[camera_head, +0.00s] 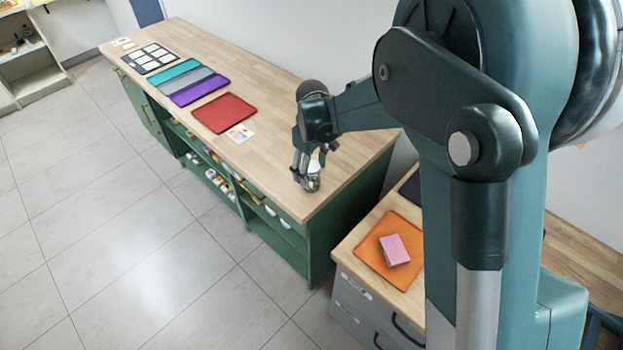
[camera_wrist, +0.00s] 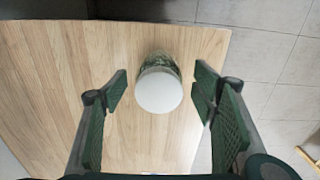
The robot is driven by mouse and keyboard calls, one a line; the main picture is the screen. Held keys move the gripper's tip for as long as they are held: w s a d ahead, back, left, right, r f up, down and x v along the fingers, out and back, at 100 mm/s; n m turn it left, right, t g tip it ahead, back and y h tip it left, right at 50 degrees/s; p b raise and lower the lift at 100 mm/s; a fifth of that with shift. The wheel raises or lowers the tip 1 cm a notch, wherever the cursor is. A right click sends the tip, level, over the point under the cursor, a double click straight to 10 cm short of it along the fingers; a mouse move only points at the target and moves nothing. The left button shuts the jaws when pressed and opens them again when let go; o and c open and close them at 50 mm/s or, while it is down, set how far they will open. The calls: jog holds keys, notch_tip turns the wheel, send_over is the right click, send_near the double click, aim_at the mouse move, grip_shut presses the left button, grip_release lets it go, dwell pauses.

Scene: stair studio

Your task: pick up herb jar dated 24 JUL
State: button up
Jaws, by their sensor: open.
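A jar with a round white lid (camera_wrist: 159,92) stands on the wooden counter (camera_wrist: 60,70), between the fingers of my gripper (camera_wrist: 160,97) in the wrist view. Green shows around its side below the lid; no date can be read. My gripper is open, with a gap between each finger and the jar. In the head view my gripper (camera_head: 306,184) is low over the near end of the counter, and the jar (camera_head: 314,169) is partly hidden by the fingers.
A red mat (camera_head: 224,113) and purple, grey and teal mats lie farther along the counter. A small card (camera_head: 240,133) lies beside the red mat. A lower cabinet at right holds an orange mat (camera_head: 375,262) with a pink block (camera_head: 394,250). The counter's edge is close to the jar.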

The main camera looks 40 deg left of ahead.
aim_at(311, 180)
jog(key=shift+f, duration=0.2)
jog(key=shift+a+f, duration=0.15)
jog(key=shift+f, duration=2.35)
jog(key=shift+c, duration=0.2)
jog(key=c, duration=1.1)
